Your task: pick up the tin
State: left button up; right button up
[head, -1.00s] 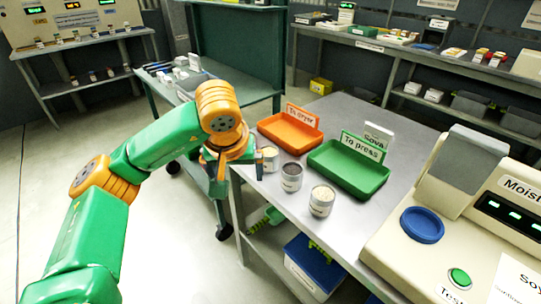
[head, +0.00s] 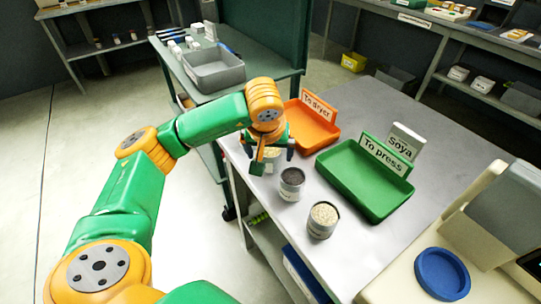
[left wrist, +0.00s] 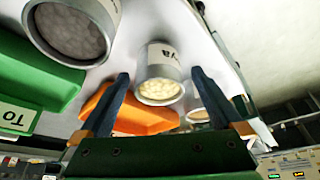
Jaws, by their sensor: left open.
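Several tins with open tops and grainy contents stand on the grey table. A dark-filled tin (head: 291,184) and a pale-filled tin (head: 322,220) are in plain view in the head view. A third tin (head: 271,158) with yellowish contents is partly hidden behind my left gripper (head: 273,160). My left gripper is open, pointing down, with its fingers around or just above that third tin. In the left wrist view a tin with pale yellow contents (left wrist: 160,75) shows between the spread fingers (left wrist: 163,103). My right gripper is not in view.
An orange "To dryer" tray (head: 312,131) and a green "To press" tray (head: 345,184) lie beyond the tins, with a white "Soya" sign (head: 405,140). A beige machine with a blue dish (head: 441,273) stands at lower right. The table's left edge is close to the tins.

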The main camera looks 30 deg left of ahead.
pick_arm(q)
jog(key=shift+w+a+f, duration=0.1)
jog(key=shift+w+f, duration=0.2)
jog(key=shift+f, duration=0.1)
jog(key=shift+s+r, duration=0.1)
jog(key=c, duration=1.4)
jog(key=shift+r, duration=0.1)
jog(key=shift+c, duration=0.2)
